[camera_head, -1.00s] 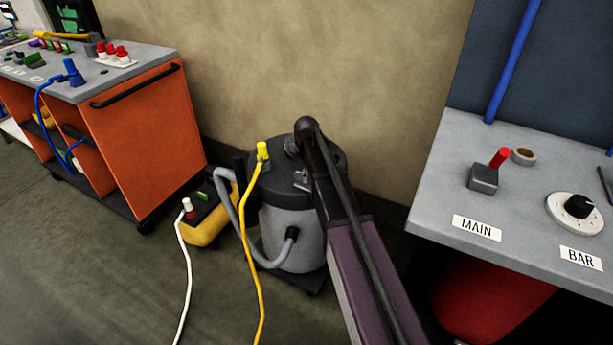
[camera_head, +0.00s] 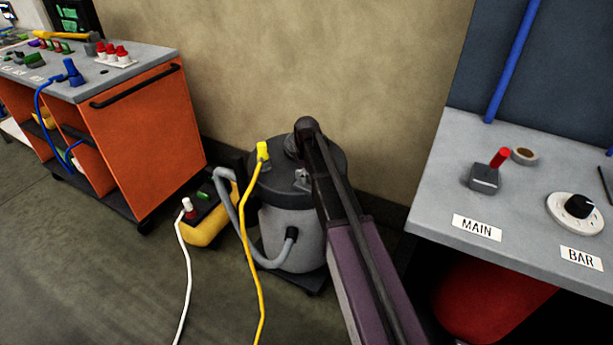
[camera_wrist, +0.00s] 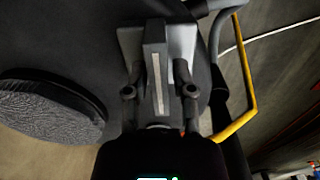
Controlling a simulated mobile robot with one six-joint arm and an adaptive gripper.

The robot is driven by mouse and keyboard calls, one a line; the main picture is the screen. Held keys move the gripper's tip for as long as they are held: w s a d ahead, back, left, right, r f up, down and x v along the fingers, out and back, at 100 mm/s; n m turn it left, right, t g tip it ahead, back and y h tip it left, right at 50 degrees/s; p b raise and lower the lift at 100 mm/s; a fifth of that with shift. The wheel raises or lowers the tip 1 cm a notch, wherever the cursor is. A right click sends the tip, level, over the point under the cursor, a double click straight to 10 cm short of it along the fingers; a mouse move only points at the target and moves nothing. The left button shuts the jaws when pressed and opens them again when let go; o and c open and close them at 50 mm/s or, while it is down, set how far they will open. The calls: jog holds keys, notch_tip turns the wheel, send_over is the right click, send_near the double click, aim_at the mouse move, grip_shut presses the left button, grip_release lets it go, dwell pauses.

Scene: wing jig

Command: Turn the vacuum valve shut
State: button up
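The vacuum (camera_head: 288,225) is a grey canister with a dark lid, standing on the floor by the wall. In the wrist view the vacuum valve's grey handle (camera_wrist: 155,62), with a pale stripe along it, lies over the dark lid. My gripper (camera_wrist: 157,52) is at the handle, one finger on each side. I see no clear gap between fingers and handle, so it looks shut on it. In the head view my arm hides most of this place; a small grey part (camera_head: 302,180) shows on the lid beside the arm.
A yellow plug and cable (camera_head: 262,152) rise from the vacuum's left side, near a grey hose (camera_head: 228,200). A yellow box (camera_head: 205,222) with a white cable stands left. An orange cart (camera_head: 150,135) is further left, a grey bench (camera_head: 450,185) right.

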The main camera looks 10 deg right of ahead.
jog(key=shift+o, duration=0.3)
jog(key=shift+n, duration=0.4)
jog(key=n, duration=0.7)
jog(key=shift+n, duration=0.3)
jog(key=shift+r, duration=0.2)
notch_tip(320, 180, up, 14)
jog(key=p, duration=1.4)
jog(key=s+r+m+p, duration=1.1)
jog(key=s+m, duration=0.4)
jog(key=m, duration=0.3)
jog(key=shift+s+d+r+p, duration=0.25)
jog(key=shift+s+r+p, duration=0.1)
jog(key=shift+p, duration=0.15)
